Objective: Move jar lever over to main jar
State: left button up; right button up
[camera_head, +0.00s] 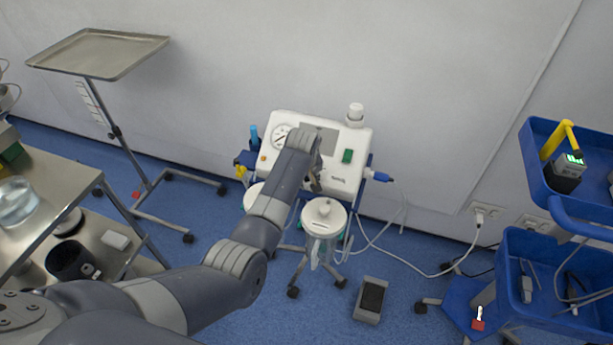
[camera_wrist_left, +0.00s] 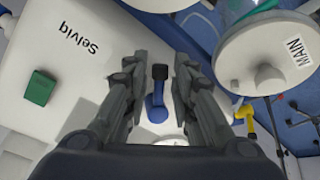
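The jar lever (camera_wrist_left: 157,105) shows in the left wrist view as a blue handle with a black end, on the white front of the suction unit (camera_head: 345,175). My left gripper (camera_head: 315,178) is over the unit's front. In the wrist view its two open fingers (camera_wrist_left: 161,58) stand on either side of the lever, with gaps visible; contact cannot be made out. The main jar (camera_wrist_left: 265,60), with a white lid labelled MAIN, is at the upper right there. In the head view my arm hides the lever and most of the left jar (camera_head: 250,196). My right gripper is out of view.
A second lidded jar (camera_head: 323,218) hangs at the unit's front right. A foot pedal (camera_head: 370,298) lies on the floor with cables nearby. A tray stand (camera_head: 97,52) and metal table (camera_head: 55,178) are left; a blue cart (camera_head: 540,245) is right.

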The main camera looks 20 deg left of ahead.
pick_arm(q)
grip_shut()
jog(key=shift+s+a+f+m+t+y+p, duration=0.1)
jog(key=shift+a+m+t+y+p, duration=0.25)
jog(key=shift+a+m+p, duration=1.35)
jog(key=shift+w+a+m+t+y+p, duration=0.15)
jog(key=shift+m+t+p, duration=0.6)
jog(key=shift+m, duration=2.1)
jog(key=shift+s+a+f+m+t+y+p, duration=0.1)
jog(key=shift+s+a+m+t+y+p, duration=0.15)
jog(key=shift+a+m+p, duration=1.15)
jog(key=shift+w+d+r+m, duration=0.1)
jog(key=shift+d+m, duration=0.5)
jog(key=shift+m, duration=0.25)
jog(key=o, duration=0.6)
grip_release()
jog(key=shift+c, duration=0.2)
